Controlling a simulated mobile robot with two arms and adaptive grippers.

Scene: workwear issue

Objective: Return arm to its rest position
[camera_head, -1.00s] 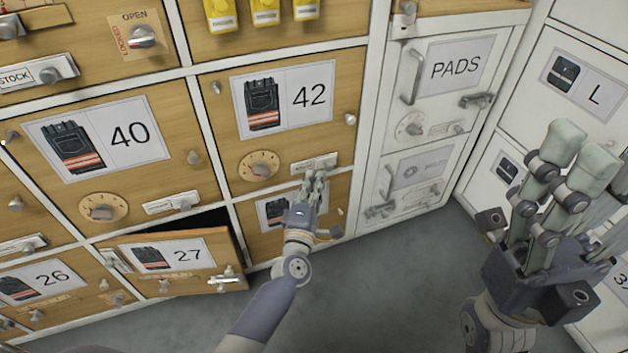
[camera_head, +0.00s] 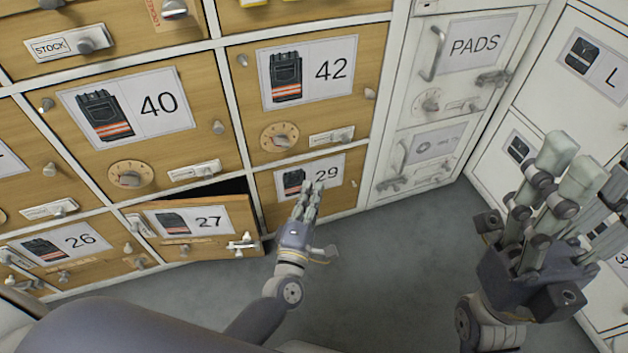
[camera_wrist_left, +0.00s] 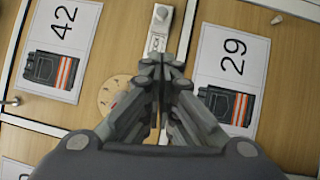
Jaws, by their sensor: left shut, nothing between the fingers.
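My left gripper (camera_head: 311,192) is shut and empty. In the head view it stands in front of the door labelled 29 (camera_head: 327,172), with its arm coming up from the bottom left. In the left wrist view its fingertips (camera_wrist_left: 160,66) meet in the middle, between the 42 label (camera_wrist_left: 58,48) and the 29 label (camera_wrist_left: 233,72). My right gripper (camera_head: 562,165) is at the right of the head view, pointing up, with its fingers apart and nothing seen between them.
The drawer 27 (camera_head: 213,222) stands ajar with a dark gap above it. Doors 40 (camera_head: 158,104) and 42 (camera_head: 330,70) are shut. White lockers, including PADS (camera_head: 475,45), stand at the right. Grey floor (camera_head: 390,270) is clear below.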

